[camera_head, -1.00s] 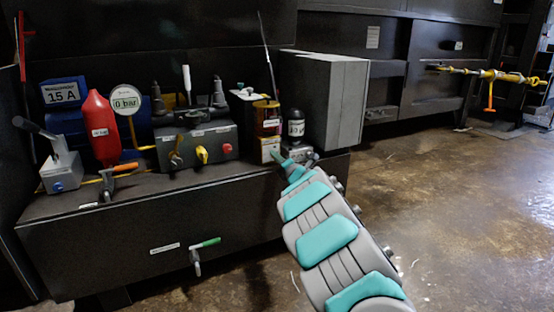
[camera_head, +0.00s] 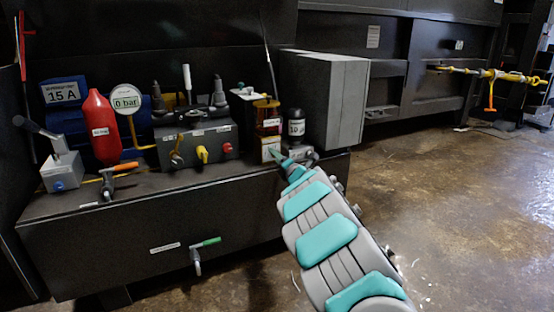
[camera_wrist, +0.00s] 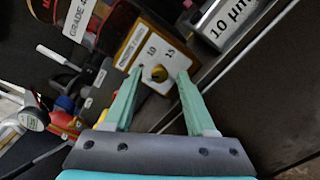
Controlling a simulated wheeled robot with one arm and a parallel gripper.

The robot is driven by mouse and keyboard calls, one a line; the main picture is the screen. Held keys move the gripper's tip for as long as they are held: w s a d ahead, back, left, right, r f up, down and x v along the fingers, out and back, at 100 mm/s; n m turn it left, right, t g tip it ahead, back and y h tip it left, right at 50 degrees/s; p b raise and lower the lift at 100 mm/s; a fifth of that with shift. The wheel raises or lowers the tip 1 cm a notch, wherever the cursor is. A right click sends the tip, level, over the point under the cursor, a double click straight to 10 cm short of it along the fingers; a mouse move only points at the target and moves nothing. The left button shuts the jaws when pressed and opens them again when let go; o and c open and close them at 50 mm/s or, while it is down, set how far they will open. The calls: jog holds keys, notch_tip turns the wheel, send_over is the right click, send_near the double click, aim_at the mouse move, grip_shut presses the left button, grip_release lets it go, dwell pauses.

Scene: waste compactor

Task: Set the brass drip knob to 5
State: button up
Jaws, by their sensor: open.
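The brass drip knob (camera_wrist: 158,73) is a small round knob on the white face of a yellow-sided box (camera_wrist: 150,52). The numbers 10 and 15 show on that face above the knob; a 5 cannot be made out. My gripper (camera_wrist: 160,76) is open, with one teal finger on each side of the knob. I cannot tell whether the fingers touch it. In the head view the box (camera_head: 268,146) stands under an amber reservoir (camera_head: 267,117), and my gripper (camera_head: 276,155) reaches its front, hiding the knob.
The valve block (camera_head: 200,145) with yellow and red knobs is to the left. A grey cabinet (camera_head: 340,100) rises behind on the right. The floor on the right is clear.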

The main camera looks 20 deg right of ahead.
jog(key=shift+s, duration=0.15)
jog(key=s, duration=0.7)
jog(key=shift+s+d+p, duration=0.15)
jog(key=shift+s+p, duration=0.1)
jog(key=shift+p, duration=0.1)
